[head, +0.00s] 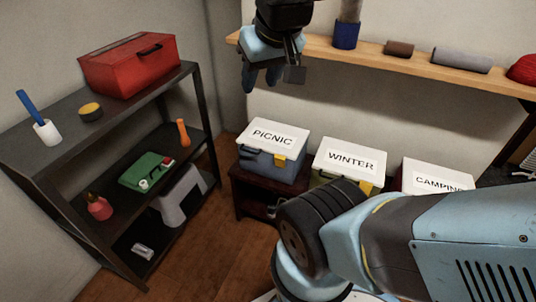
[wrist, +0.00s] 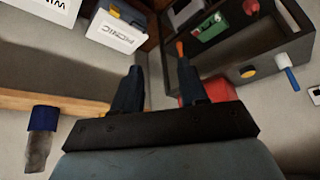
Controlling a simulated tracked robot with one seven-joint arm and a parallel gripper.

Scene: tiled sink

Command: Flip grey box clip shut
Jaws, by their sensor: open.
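The box marked PICNIC (head: 268,169) has a grey-blue body, a white lid that lies on it, a dark handle and a yellow clip (head: 279,161) on its front. I cannot tell whether the clip is fastened. The box also shows in the wrist view (wrist: 118,30), upside down. My gripper (head: 262,80) is open and empty. It hangs well above the PICNIC box, in front of the wall, with its fingers apart in the wrist view (wrist: 159,68).
Boxes marked WINTER (head: 350,160) and CAMPING (head: 437,177) stand to the right, partly hidden by my arm. A wooden wall shelf (head: 375,56) bears several items. A dark shelf unit (head: 60,150) at left holds a red toolbox (head: 128,68). Air above the boxes is free.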

